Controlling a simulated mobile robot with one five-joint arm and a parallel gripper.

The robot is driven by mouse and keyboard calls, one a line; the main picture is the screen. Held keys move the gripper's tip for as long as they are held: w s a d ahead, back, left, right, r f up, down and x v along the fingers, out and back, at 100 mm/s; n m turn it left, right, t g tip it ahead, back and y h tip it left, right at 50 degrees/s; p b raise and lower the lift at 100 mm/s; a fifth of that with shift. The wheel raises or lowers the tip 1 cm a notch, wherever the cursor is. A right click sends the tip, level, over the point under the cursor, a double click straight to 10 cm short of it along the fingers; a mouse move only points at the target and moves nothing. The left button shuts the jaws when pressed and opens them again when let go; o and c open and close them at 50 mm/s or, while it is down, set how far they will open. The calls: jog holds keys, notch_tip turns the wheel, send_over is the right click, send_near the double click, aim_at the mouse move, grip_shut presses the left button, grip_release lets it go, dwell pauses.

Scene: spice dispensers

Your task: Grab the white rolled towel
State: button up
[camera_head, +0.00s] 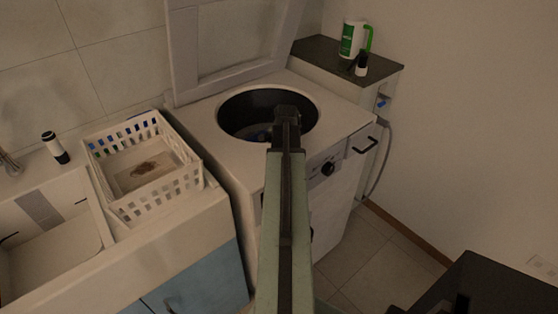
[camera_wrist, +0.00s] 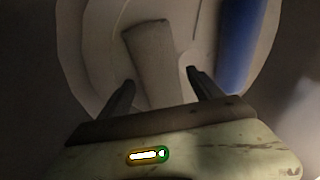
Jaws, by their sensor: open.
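In the wrist view a pale rolled towel (camera_wrist: 155,58) stands out ahead of my gripper (camera_wrist: 160,85), roughly between the two dark fingers. The fingers are apart, and I see no contact with the towel. A blue cylinder-like thing (camera_wrist: 238,45) is to the right of the towel. Both are inside a pale rounded drum. In the head view my arm reaches to the round opening (camera_head: 240,108) of a white top-loading washing machine (camera_head: 205,130). The fingertips are hidden there behind the arm, and the towel cannot be made out; only a bluish patch shows inside the opening.
The machine's lid (camera_head: 235,45) is raised at the back. A white basket (camera_head: 135,205) stands on the left counter by a sink and a dark-and-white bottle (camera_head: 56,148). A green-and-white jug (camera_head: 351,40) and a small bottle (camera_head: 361,66) stand on the dark-topped cabinet (camera_head: 330,55) at right.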

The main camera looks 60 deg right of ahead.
jog(key=c, duration=1.6)
jog(key=shift+o, duration=0.2)
notch_tip(320, 180, up, 10)
jog(key=p, duration=1)
jog(key=shift+r, duration=0.15)
